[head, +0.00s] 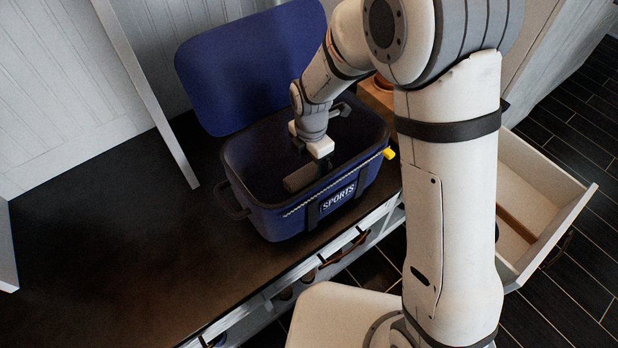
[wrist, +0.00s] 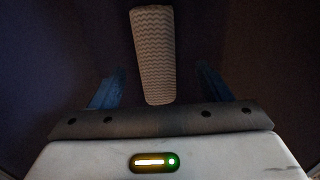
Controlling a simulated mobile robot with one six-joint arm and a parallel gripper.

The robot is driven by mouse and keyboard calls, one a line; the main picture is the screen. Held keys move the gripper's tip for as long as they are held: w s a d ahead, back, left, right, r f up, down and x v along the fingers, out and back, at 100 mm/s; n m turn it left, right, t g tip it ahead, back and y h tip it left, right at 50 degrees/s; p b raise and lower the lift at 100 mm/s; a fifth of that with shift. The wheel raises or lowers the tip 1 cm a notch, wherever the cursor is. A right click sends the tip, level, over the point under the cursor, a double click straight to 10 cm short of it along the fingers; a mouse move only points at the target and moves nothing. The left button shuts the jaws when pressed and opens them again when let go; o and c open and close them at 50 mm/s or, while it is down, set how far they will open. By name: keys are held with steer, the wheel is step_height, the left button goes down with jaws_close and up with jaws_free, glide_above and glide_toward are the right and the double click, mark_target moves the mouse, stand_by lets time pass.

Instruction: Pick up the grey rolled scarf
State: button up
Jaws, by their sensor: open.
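The grey rolled scarf (head: 300,178) lies inside the blue sports bag, near the wall with the label. In the wrist view the scarf (wrist: 152,55) is a long, pale, zigzag-patterned roll running up from between my fingers. My gripper (head: 312,158) is down inside the bag at the scarf. In the wrist view my gripper (wrist: 160,88) is open, with one dark blue finger on each side of the scarf's near end. A gap shows between the scarf and each finger. The fingertips are hard to make out in the head view.
The open blue bag (head: 333,203) stands on a dark bench top (head: 110,240), its lid (head: 245,65) raised behind. The bag's walls surround my gripper closely. An open, pale drawer (head: 545,190) is at the right. The bench left of the bag is clear.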

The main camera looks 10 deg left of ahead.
mark_target(310, 169)
steer(key=f+b, duration=0.1)
steer(key=f, duration=0.2)
steer(key=f+b, duration=0.1)
steer(key=f, duration=0.2)
steer(key=shift+w+a, duration=0.15)
steer(key=shift+w, duration=0.05)
steer(key=shift+r, duration=0.1)
steer(key=shift+c, duration=0.5)
steer(key=c, duration=1)
